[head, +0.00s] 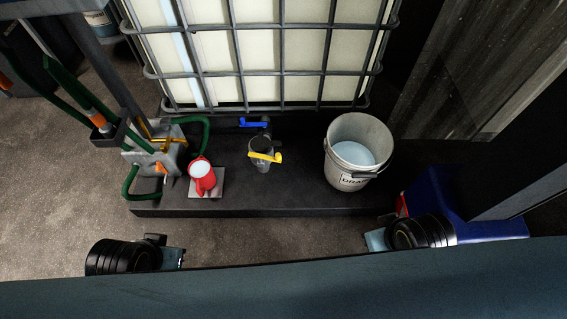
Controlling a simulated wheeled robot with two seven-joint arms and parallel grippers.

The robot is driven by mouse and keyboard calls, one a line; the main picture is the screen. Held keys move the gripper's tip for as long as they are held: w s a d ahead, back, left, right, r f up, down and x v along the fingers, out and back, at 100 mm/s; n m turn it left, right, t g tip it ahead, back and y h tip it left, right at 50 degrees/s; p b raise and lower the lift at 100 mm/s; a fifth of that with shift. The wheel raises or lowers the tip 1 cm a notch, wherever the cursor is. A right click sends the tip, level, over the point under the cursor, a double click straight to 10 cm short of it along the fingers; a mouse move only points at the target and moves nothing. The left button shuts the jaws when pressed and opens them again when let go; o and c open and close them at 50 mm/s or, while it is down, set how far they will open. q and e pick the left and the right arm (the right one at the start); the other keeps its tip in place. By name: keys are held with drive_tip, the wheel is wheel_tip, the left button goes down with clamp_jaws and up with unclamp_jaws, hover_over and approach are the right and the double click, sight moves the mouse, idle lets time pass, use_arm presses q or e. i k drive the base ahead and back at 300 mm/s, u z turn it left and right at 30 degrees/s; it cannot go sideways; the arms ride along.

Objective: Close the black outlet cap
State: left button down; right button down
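A caged white tank (260,60) stands on a dark platform at the back. A blue valve handle (253,123) shows at its lower front, with a small dark outlet part (266,119) beside it. The outlet cap is too dark and small to make out, so I cannot tell how it sits. My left gripper (174,258) is at the lower left, in front of the platform. My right gripper (375,240) is at the lower right, near the platform's front edge. Both are well apart from the outlet, and their fingers are too small to read.
The platform's front strip (270,205) is clear.

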sight(260, 143)
drive_tip(key=z, duration=0.1)
drive_tip(key=k, duration=0.5)
drive_tip(key=u, duration=0.85)
drive_tip(key=i, duration=0.8)
drive_tip(key=z, duration=0.45)
drive_tip(key=i, duration=0.55)
drive_tip(key=z, duration=0.5)
